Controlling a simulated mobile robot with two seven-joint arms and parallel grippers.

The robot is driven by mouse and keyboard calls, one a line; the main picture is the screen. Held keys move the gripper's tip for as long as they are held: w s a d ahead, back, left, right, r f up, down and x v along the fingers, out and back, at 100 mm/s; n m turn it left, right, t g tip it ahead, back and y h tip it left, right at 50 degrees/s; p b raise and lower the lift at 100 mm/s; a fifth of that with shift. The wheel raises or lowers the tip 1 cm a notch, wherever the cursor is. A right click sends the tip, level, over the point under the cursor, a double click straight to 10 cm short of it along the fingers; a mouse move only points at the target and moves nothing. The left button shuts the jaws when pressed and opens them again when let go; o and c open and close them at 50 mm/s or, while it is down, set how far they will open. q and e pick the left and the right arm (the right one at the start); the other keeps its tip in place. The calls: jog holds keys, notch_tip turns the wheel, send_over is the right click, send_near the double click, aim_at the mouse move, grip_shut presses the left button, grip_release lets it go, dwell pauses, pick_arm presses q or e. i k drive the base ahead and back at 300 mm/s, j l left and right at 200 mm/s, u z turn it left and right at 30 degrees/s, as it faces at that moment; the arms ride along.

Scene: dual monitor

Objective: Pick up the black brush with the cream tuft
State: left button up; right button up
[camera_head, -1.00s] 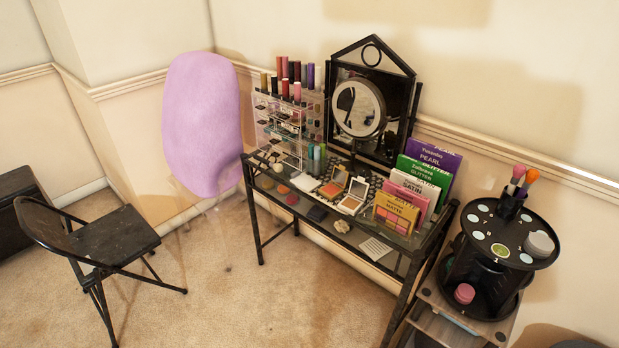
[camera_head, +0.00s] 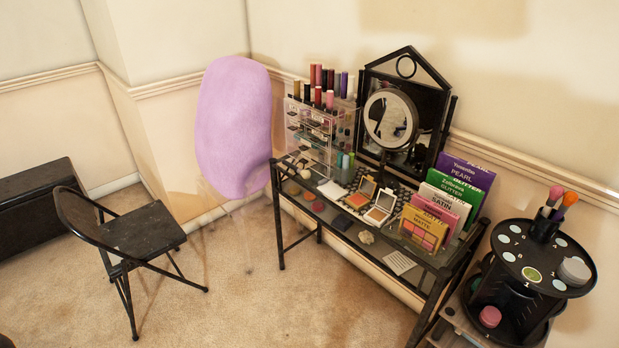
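A small dark cup (camera_head: 543,229) stands on top of the black round organizer (camera_head: 508,262) at the right. Brushes stand upright in it. One has a pink tuft (camera_head: 556,192) and one has an orange tip on a purple body (camera_head: 569,199). A small pale spot low among them (camera_head: 547,212) may be a cream tuft, but it is too small to tell. I cannot make out the black brush with the cream tuft for certain. Neither of my grippers is in view.
A black vanity table (camera_head: 452,268) with a mirror (camera_head: 389,118), palettes and lipsticks stands along the wall, left of the organizer. A black folding chair (camera_head: 143,237) stands at the left. A purple fuzzy oval (camera_head: 233,127) is by the corner. Carpet (camera_head: 255,300) between chair and table is clear.

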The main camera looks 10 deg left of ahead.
aim_at(306, 174)
jog(key=i+j+z, duration=0.15)
jog(key=i+z, duration=0.2)
jog(key=i, duration=0.95)
